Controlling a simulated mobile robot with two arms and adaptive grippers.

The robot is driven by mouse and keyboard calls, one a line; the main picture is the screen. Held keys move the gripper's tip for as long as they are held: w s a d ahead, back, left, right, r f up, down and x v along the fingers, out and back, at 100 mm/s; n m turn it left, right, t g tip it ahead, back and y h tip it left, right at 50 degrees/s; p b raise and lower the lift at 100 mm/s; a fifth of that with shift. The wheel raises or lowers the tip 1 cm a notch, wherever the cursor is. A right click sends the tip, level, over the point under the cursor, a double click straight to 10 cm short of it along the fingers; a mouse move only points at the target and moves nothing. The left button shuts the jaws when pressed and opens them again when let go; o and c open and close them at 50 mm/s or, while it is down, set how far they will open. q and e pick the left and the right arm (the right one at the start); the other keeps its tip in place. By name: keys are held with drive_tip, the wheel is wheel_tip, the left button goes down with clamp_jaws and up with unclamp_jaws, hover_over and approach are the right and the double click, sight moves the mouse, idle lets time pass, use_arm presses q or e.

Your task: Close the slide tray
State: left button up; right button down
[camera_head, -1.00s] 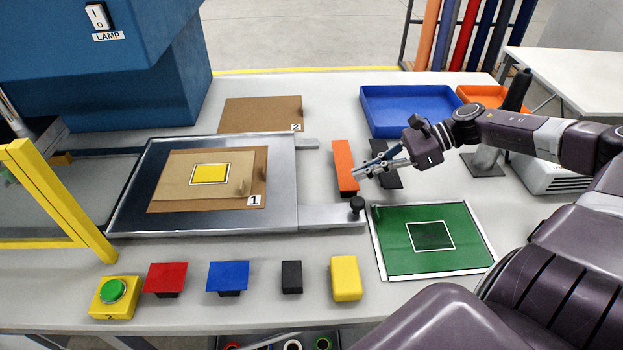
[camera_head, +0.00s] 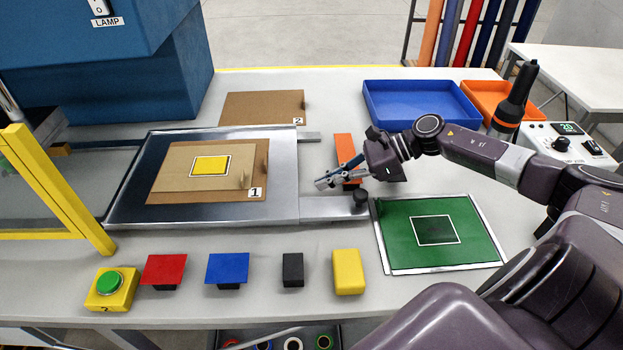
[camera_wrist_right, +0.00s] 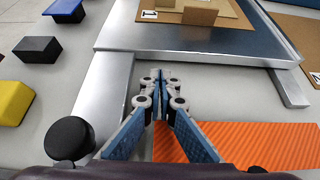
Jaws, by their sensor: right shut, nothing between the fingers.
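The slide tray (camera_head: 284,208) is a metal plate on rails, pulled out to the right of the yellow-framed machine opening. It carries a brown board (camera_head: 160,185) marked 1, with a tan piece and a yellow square on it. A rail with a black knob (camera_head: 361,198) sticks out from its near right corner; the knob also shows in the right wrist view (camera_wrist_right: 69,139). My right gripper (camera_head: 319,185) is shut and empty, just right of the tray's right edge, between the two rails. In the right wrist view its fingertips (camera_wrist_right: 155,76) point at that edge; contact cannot be told. My left gripper is not in view.
An orange block (camera_head: 343,148) lies under my right gripper. A green mat (camera_head: 395,248) is at right, blue bin (camera_head: 420,128) behind. A yellow-framed guard (camera_head: 60,195) stands left. Red, blue, black and yellow blocks (camera_head: 346,272) and a green button (camera_head: 107,282) line the front.

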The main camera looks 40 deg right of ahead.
drive_tip(key=shift+w+a+r+p, duration=0.25)
drive_tip(key=shift+w+a+p, duration=0.3)
drive_tip(key=shift+a, duration=0.4)
drive_tip(key=shift+w+a+f, duration=0.15)
drive_tip(key=shift+w+a, duration=0.25)
drive_tip(key=shift+a, duration=0.15)
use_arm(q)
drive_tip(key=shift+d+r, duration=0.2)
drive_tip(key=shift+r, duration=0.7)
